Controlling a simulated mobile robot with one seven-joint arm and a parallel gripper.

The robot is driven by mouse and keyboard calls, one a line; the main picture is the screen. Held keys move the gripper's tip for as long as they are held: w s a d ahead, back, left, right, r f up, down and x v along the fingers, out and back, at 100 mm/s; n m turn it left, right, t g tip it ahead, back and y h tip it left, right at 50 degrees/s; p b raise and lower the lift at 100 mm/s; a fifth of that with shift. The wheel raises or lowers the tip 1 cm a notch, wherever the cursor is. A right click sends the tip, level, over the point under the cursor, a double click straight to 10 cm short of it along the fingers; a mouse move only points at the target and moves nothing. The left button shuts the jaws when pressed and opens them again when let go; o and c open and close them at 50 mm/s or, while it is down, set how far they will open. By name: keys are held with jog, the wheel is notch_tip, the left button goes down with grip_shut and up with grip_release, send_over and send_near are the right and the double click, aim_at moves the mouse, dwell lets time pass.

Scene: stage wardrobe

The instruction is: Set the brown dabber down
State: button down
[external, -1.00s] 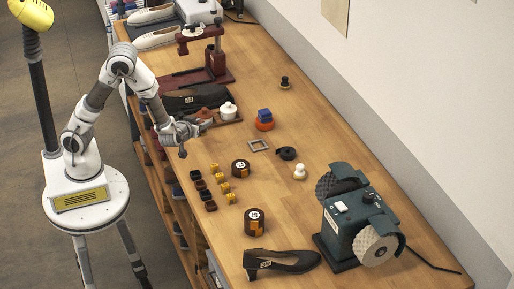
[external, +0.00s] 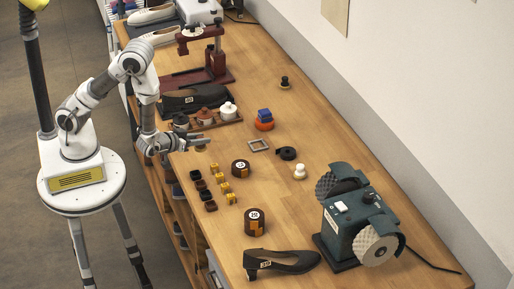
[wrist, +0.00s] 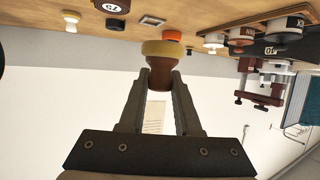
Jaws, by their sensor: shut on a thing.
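The brown dabber (wrist: 160,72) is between the fingers of my gripper (wrist: 161,80) in the wrist view. It has a brown body and a wide cream-yellow end that points away from the palm. In the external view my gripper (external: 203,142) is over the left part of the wooden bench (external: 275,205), in front of the jar tray. The dabber is hard to make out there. The wrist view is turned over, with the bench top (wrist: 215,12) along its upper edge and open space around the dabber, which appears clear of the bench.
A tray (external: 222,124) with several lidded jars and a black shoe (external: 195,97) lie behind my gripper. Small yellow and dark blocks and a round brown tin (external: 241,167) are in front. A grinder (external: 350,220) stands at right. Bare wood lies mid-bench.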

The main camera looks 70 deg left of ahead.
jog(key=w+a+f, duration=0.1)
jog(key=a+f, duration=0.1)
jog(key=a, duration=0.1)
jog(key=w+a+f, duration=0.2)
jog(key=a, duration=0.1)
jog(key=w+a+f, duration=0.1)
jog(key=a+f, duration=0.1)
jog(key=a, duration=0.1)
jog(key=shift+w+a+p, duration=0.1)
jog(key=shift+w+p, duration=0.15)
jog(key=shift+p, duration=0.15)
jog(key=shift+f, duration=2.1)
jog(key=shift+f, duration=0.1)
jog(key=shift+f, duration=0.15)
jog(key=c, duration=0.6)
grip_release()
